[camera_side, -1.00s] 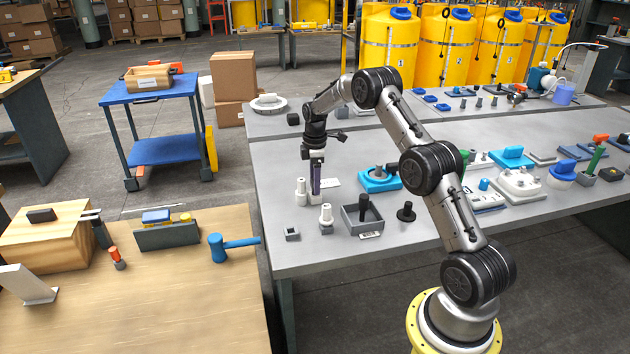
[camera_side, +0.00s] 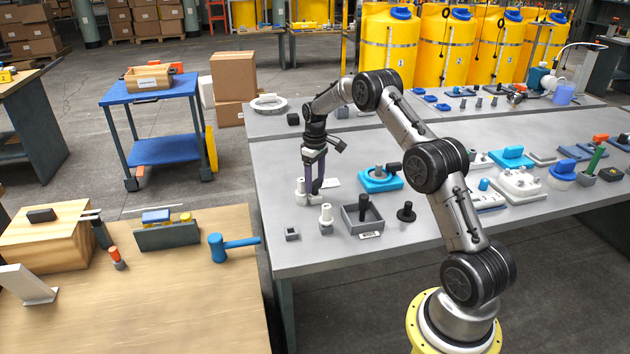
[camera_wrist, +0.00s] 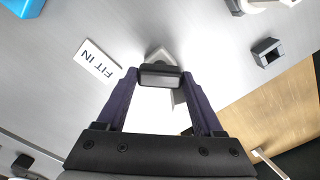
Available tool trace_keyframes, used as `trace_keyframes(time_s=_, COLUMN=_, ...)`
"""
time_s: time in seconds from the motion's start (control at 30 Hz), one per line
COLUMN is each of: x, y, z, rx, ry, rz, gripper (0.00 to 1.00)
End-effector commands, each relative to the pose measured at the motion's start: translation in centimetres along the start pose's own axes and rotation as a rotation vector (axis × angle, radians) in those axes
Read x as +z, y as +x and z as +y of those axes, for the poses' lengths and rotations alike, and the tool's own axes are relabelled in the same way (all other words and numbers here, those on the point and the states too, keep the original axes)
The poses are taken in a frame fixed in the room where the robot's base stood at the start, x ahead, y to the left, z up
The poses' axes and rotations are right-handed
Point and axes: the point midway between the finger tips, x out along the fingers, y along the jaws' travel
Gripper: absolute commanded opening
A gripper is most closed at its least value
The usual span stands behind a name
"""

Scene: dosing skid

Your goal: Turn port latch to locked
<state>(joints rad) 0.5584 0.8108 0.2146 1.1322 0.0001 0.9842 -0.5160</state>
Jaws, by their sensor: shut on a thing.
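My gripper (camera_side: 314,190) points down at the near left part of the grey table, over a white port fitting (camera_side: 301,188). White and pale grey parts of the fitting (camera_wrist: 154,108) show behind and between the fingers. The latch is mostly hidden by the fingers in the side view, and I cannot read its locked or unlocked mark.
Close by stand a white peg part (camera_side: 326,216), a small grey socket (camera_side: 292,234), a grey tray with a black post (camera_side: 349,222) and a blue fixture (camera_side: 380,180). The table's left edge is near.

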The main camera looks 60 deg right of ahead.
Motion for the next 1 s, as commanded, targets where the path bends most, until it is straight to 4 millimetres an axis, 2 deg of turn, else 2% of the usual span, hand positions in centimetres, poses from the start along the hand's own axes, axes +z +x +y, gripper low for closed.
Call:
trace_keyframes(time_s=0.3, x=0.03, y=-0.12, z=0.00, rx=0.000, ry=0.089, rz=-0.001, gripper=0.13)
trace_keyframes(time_s=0.77, x=0.03, y=-0.14, z=0.01, rx=0.000, ry=0.098, rz=-0.001, gripper=0.13)
trace_keyframes(time_s=0.8, x=0.02, y=-0.14, z=0.01, rx=0.000, ry=0.098, rz=0.000, gripper=0.76)
trace_keyframes(time_s=0.93, x=0.01, y=-0.10, z=0.01, rx=0.000, ry=0.097, rz=0.000, gripper=0.99)
trace_keyframes(time_s=1.0, x=0.01, y=-0.08, z=0.01, rx=0.000, ry=0.097, rz=0.000, gripper=0.99)
